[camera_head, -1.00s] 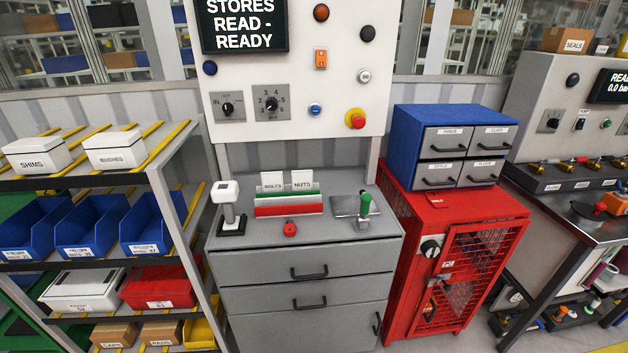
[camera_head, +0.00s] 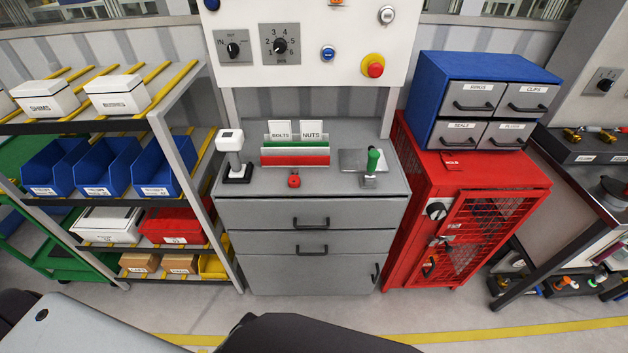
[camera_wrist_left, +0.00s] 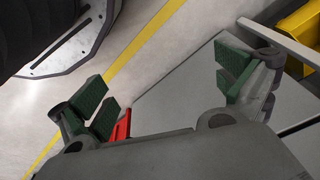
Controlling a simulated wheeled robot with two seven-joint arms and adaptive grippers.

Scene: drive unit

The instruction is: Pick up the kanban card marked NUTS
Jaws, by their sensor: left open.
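The NUTS card (camera_head: 312,129) is a white card standing upright in a rack (camera_head: 295,159) with a green and a red strip on the grey cabinet top. The BOLTS card (camera_head: 281,130) stands just left of it in the same rack. The lower part of each card is hidden by the rack. My left gripper (camera_wrist_left: 168,88) is open and empty in the left wrist view, its green-padded fingers wide apart. The floor and a grey panel lie behind it, and neither card shows there. My right gripper is not in view.
A white-headed device on a black base (camera_head: 233,155) stands left of the rack. A red knob (camera_head: 294,181) sits in front, and a green-handled lever (camera_head: 372,163) is at right. Shelving (camera_head: 158,130) and a red cage cabinet (camera_head: 465,215) flank the grey cabinet.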

